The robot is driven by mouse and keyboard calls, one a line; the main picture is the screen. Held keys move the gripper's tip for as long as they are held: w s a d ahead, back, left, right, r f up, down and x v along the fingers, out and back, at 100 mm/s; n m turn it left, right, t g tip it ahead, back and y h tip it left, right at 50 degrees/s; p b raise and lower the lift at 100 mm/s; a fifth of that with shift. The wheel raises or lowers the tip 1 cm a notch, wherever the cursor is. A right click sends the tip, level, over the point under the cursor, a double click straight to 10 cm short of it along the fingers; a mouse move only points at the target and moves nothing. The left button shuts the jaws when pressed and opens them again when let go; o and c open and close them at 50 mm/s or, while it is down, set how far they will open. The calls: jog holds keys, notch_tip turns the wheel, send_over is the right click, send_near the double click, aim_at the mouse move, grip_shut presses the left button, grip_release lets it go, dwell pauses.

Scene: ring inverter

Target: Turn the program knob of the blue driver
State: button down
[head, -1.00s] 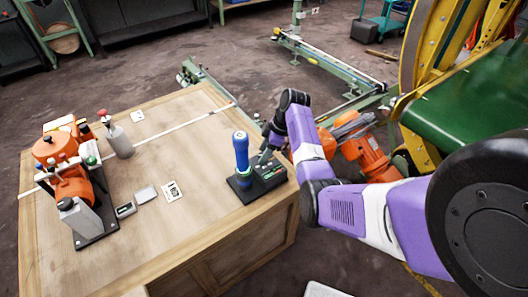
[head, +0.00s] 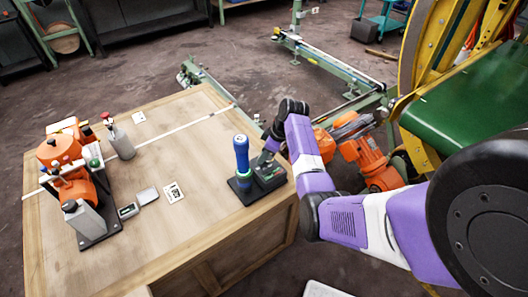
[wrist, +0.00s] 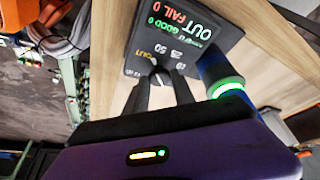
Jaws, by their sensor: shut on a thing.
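The blue driver (head: 241,153) stands upright on a dark base at the right of the workbench. In the wrist view its blue body (wrist: 214,72) is at the right, with a lit green ring (wrist: 230,88). Beside it is a dark control box (head: 270,177) with a text display (wrist: 180,25). The program knob (wrist: 159,77) is on its face, among numbers such as 25 and 50. My gripper (wrist: 159,84) is over the dial, its two dark fingers closed on the knob's sides. In the head view my gripper (head: 266,156) points down at the box; its fingertips are hard to see there.
The wooden workbench (head: 190,225) carries an orange fixture (head: 62,155), a grey bottle (head: 121,142) and small flat cards (head: 173,192) on the left. Bare wood lies between them and the driver. An orange machine (head: 365,155) stands beyond my arm.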

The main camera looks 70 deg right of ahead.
jog(key=shift+a+m+h+p, duration=0.1)
jog(key=shift+m+h+p, duration=0.4)
jog(key=shift+m, duration=0.65)
jog(key=shift+a+m+h+p, duration=0.1)
jog(key=shift+m+h+p, duration=0.4)
jog(key=shift+m, duration=0.65)
jog(key=c, duration=1.1)
grip_release()
jog(key=shift+o, duration=0.2)
jog(key=shift+r, duration=0.1)
jog(key=d+v, duration=0.1)
jog(key=v, duration=0.6)
jog(key=shift+a+r, duration=0.35)
jog(key=shift+a, duration=0.15)
